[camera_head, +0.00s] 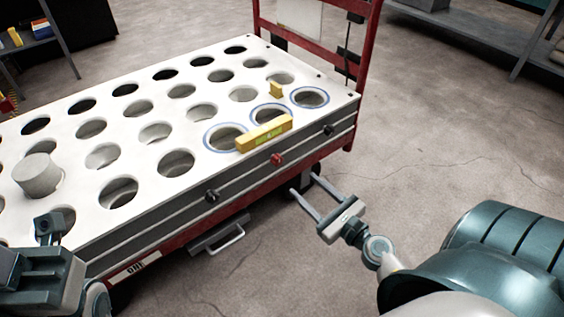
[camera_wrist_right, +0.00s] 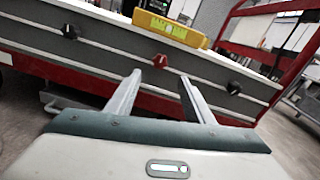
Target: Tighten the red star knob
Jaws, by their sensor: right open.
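The red star knob (camera_head: 277,159) sits on the grey side rail of the cart, between two black knobs. It also shows in the right wrist view (camera_wrist_right: 160,61), just beyond and above the gap between the fingertips. My right gripper (camera_head: 302,184) is open and empty, with its two fingers pointing at the cart side, apart from the knob. In the right wrist view the gripper (camera_wrist_right: 160,76) has nothing between its fingers. My left gripper (camera_head: 45,225) is partly visible at the lower left near the cart's edge; its fingers are not clear.
The white cart top (camera_head: 65,130) has rows of round holes and a grey cylinder (camera_head: 38,176). A yellow level (camera_head: 264,134) lies above the red knob. Black knobs (camera_head: 211,195) and (camera_head: 328,130) flank it. A drawer handle (camera_head: 229,238) sticks out below. Floor at right is clear.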

